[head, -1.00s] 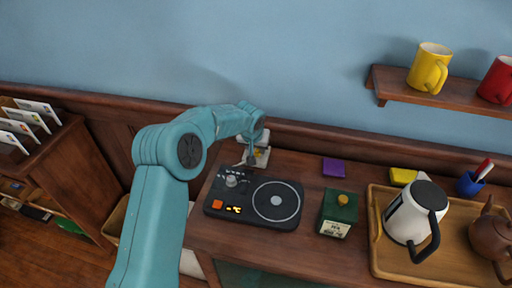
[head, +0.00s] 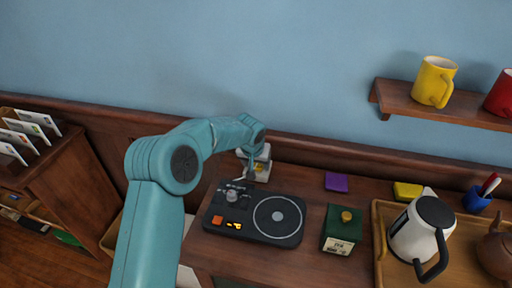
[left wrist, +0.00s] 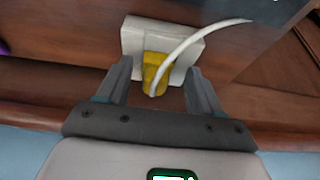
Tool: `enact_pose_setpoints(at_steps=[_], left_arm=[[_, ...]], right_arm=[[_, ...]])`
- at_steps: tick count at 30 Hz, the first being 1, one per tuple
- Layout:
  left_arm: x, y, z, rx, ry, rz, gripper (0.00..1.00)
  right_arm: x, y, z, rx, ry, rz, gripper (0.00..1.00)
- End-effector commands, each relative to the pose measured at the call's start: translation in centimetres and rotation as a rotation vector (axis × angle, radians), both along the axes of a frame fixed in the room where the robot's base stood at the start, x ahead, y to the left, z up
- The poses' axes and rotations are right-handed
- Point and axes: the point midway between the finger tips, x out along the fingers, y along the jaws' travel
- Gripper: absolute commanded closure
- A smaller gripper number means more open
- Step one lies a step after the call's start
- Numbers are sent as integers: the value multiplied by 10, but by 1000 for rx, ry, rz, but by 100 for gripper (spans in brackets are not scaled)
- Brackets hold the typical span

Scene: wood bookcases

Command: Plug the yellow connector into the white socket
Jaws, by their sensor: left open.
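The white socket (head: 263,153) stands at the back edge of the cabinet top, against the wall trim, and shows in the left wrist view (left wrist: 133,36). The yellow connector (left wrist: 153,70) lies against the socket's face, with a white cable curving away to the right; a bit of yellow shows in the head view (head: 259,168). How deep it sits in the socket I cannot tell. My left gripper (left wrist: 159,72) is open, one finger on each side of the connector, with gaps on both sides. In the head view, my left wrist partly hides the socket. My right gripper is out of view.
A black turntable device (head: 232,222) sits just in front of the socket. A green box (head: 341,230), a purple block (head: 337,182) and a wooden tray (head: 382,260) with a kettle (head: 410,240) stand to the right. The cabinet top between socket and purple block is clear.

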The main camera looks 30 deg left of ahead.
Motion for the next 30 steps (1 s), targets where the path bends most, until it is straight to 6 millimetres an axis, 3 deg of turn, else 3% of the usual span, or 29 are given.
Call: enact_pose_setpoints(at_steps=[9,15,21,30], left_arm=[[-25,-12,81,2,-28,-2,35],[-40,-18,120,2,-36,-3,35],[-47,-20,140,2,-38,-3,35],[-48,-21,144,2,-38,-3,35]], right_arm=[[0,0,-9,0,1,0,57],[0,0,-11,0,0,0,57],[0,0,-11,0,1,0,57],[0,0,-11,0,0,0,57]])
